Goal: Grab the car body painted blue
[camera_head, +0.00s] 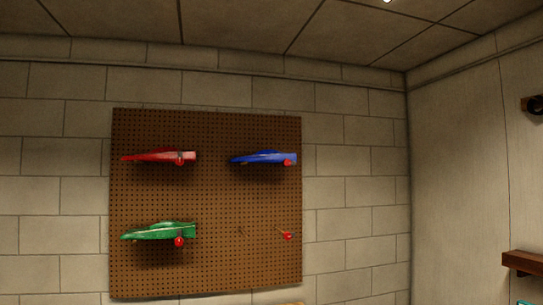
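The blue car body (264,158) hangs at the upper right of a brown pegboard (215,195) on the far wall, its narrow nose pointing left. A small red ball-shaped peg end (287,163) shows at its lower right. My gripper is not in this view, so its state and its distance to the car body are hidden.
A red car body (160,156) hangs at the board's upper left and a green car body (160,231) at its lower left. A bare red-tipped peg (286,236) is at lower right. A brown shelf (524,264) juts from the right wall.

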